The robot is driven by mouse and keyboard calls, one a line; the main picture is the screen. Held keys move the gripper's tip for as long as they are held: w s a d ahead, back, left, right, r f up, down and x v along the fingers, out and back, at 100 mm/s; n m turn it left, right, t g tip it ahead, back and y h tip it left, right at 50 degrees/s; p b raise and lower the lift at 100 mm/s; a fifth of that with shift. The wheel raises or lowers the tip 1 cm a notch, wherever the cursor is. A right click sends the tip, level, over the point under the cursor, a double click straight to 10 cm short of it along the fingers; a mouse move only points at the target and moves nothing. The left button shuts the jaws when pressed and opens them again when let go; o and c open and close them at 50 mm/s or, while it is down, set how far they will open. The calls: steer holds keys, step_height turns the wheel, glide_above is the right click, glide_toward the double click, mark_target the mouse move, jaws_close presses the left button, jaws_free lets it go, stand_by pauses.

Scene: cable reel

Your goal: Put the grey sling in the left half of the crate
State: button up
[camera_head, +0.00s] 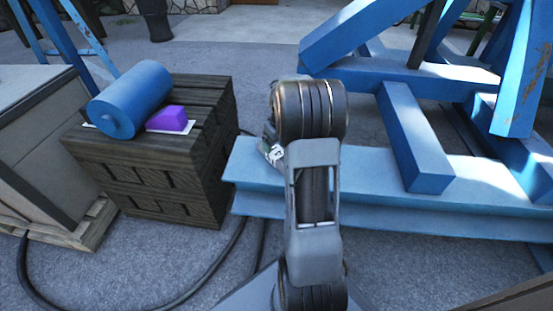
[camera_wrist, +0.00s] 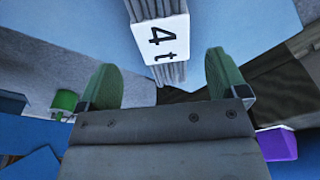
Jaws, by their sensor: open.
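The grey sling (camera_wrist: 169,72) shows in the wrist view as a ribbed grey bundle with a white tag reading "4 t". It lies over the blue beam (camera_head: 400,180). My gripper (camera_wrist: 159,60) is open, its two green fingers on either side of the sling's near end; I cannot tell how deep they reach. In the head view my arm hides most of the sling, and only a white tag (camera_head: 275,154) shows beside my gripper. The dark wooden crate (camera_head: 170,195) stands left of the beam. A blue roll (camera_head: 130,98) and a purple block (camera_head: 167,119) are on it.
A white sheet (camera_head: 186,130) lies under the purple block. A grey box (camera_head: 35,165) on a pallet stands left of the crate. A black cable (camera_head: 215,260) runs over the floor. Blue frame parts (camera_head: 410,135) rise behind the beam at right.

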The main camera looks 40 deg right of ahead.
mark_target(276, 151)
steer(key=shift+w+a+f+b, duration=0.15)
steer(key=shift+f+b, duration=0.7)
steer(key=shift+f, duration=0.6)
steer(key=shift+w+a+f+b, duration=0.1)
steer(key=shift+f+b, duration=0.75)
steer(key=shift+f, duration=0.55)
steer(key=shift+r, duration=0.1)
steer(key=shift+c, duration=0.4)
steer(key=shift+r, duration=0.1)
steer(key=c, duration=1.5)
